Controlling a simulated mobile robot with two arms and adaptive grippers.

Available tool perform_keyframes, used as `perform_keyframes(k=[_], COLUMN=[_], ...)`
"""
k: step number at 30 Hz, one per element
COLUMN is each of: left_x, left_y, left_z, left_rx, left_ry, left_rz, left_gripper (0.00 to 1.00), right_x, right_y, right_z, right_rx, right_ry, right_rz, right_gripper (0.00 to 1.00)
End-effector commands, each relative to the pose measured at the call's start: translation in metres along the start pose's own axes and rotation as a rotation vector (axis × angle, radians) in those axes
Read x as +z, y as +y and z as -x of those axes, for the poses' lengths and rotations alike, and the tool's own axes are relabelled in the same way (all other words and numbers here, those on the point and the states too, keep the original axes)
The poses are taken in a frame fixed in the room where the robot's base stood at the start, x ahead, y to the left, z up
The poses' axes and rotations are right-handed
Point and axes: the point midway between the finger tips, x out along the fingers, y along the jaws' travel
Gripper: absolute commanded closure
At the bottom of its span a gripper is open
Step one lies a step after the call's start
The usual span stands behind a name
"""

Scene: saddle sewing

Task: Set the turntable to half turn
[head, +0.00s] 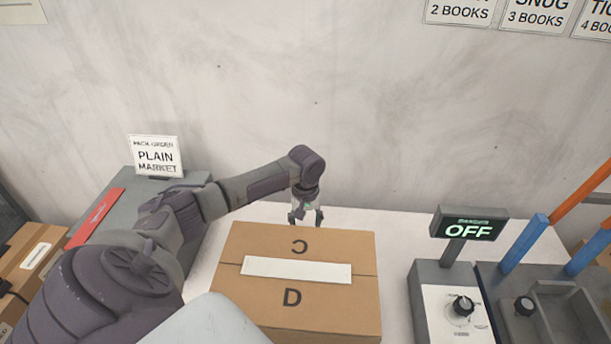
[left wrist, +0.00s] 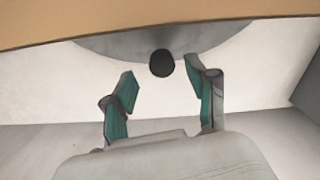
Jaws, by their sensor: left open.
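The turntable (left wrist: 115,46) shows in the left wrist view as a grey disc edge under a cardboard box. A black round knob (left wrist: 162,63) sits at its rim. In the head view the box (head: 255,306) hides the turntable; its top has a white strip, an upright D on the near side and an upside-down C on the far side. My left gripper (head: 305,217) is at the box's far edge, pointing down. In the left wrist view its open fingers (left wrist: 162,82) are on either side of the knob's line, with the knob just beyond the tips. My right gripper is not in view.
A banding unit with an OFF display (head: 468,225) and a dial (head: 463,306) stands right of the box. A "PLAIN MARKET" card (head: 157,156) stands on a grey unit at left. White table (head: 385,225) shows behind the box, before the wall.

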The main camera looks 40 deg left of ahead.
Motion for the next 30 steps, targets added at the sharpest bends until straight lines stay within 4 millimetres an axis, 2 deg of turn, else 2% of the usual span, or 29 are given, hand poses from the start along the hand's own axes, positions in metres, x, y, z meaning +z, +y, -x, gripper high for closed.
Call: perform_keyframes(k=[6, 13, 18, 30], left_x=[-0.001, -0.001, -0.001, -0.001], left_y=[0.000, 0.000, -0.001, -0.001], left_z=[0.050, 0.084, 0.092, 0.092], left_rx=[0.002, 0.002, 0.001, 0.000], left_ry=[0.004, 0.001, 0.001, 0.001], left_rz=[0.000, 0.000, 0.000, 0.000], left_gripper=[0.42, 0.42, 0.42, 0.42], right_x=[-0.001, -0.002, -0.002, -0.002], right_y=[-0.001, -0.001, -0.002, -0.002], right_z=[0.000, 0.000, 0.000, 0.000], right_rx=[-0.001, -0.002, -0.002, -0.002], right_ry=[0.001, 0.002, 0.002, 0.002], right_rz=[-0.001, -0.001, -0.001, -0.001], right_gripper=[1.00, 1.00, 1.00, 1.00])
